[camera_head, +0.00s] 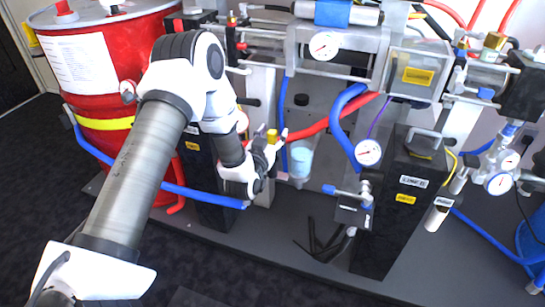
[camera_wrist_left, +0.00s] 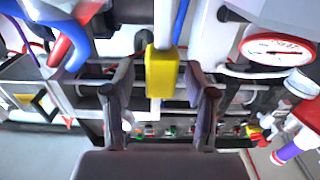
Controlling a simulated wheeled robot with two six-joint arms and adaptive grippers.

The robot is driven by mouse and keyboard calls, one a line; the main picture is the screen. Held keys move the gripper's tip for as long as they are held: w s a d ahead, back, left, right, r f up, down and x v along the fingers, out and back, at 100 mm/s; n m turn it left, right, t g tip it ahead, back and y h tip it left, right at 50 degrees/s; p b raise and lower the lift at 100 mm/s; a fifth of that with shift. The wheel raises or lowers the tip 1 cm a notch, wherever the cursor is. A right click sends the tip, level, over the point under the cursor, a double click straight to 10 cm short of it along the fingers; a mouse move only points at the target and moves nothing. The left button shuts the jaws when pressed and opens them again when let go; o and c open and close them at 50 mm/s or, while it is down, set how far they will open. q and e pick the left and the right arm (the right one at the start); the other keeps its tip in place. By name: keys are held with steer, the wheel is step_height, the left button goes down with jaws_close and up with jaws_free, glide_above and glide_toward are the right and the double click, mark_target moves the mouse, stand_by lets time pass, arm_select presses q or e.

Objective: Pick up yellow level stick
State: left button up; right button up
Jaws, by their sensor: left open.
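The yellow level stick shows as a small yellow block (camera_head: 272,135) at the tip of my left gripper (camera_head: 268,152) in the head view. In the left wrist view the yellow block (camera_wrist_left: 161,74) stands between the two dark fingertips of my left gripper (camera_wrist_left: 162,90). The fingers are apart, with a gap visible on each side of the block. A pale rod runs up and down from the block. I cannot tell how deep the block sits between the fingers. My right gripper is not in view.
A red drum (camera_head: 110,80) with a yellow band stands at the left. Blue hoses (camera_head: 345,115), gauges (camera_head: 368,152) and a black cabinet (camera_head: 395,215) crowd the right. A clear cup with blue liquid (camera_head: 301,160) hangs close beside the gripper. The floor in front is clear.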

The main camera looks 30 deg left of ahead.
arm_select(q)
jaws_close()
